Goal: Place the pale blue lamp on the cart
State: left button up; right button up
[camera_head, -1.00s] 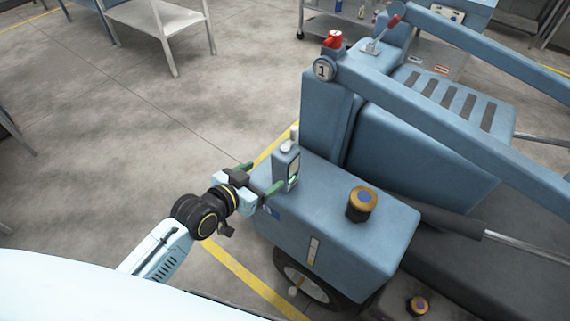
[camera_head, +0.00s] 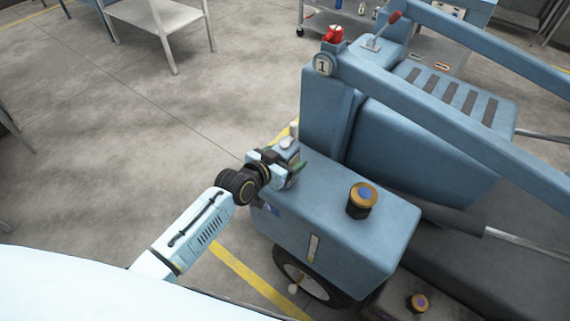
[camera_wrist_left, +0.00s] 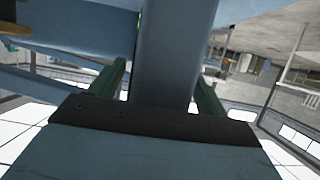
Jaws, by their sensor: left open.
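The pale blue lamp (camera_head: 289,145) stands upright on the rear-left corner of the blue machine's front block, with its lower part mostly hidden behind my gripper in the head view. My left gripper (camera_head: 291,163) is at the lamp, its green fingers open. In the left wrist view a tall blue body, seemingly the lamp (camera_wrist_left: 168,50), rises between the two green fingers (camera_wrist_left: 165,82). Contact with the fingers cannot be told. A grey metal cart (camera_head: 343,24) on casters, seemingly the task's cart, stands at the top behind the machine. My right gripper is not in view.
The blue machine (camera_head: 345,228) fills the right side, with an orange-and-black knob (camera_head: 362,200) on its front block. A tall blue housing and long lift arms (camera_head: 450,120) rise behind. A grey table (camera_head: 155,15) stands at the upper left; the floor between is clear.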

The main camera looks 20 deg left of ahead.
pick_arm(q)
jog(key=c, duration=1.3)
jog(key=shift+r, duration=0.2)
jog(key=shift+c, duration=0.7)
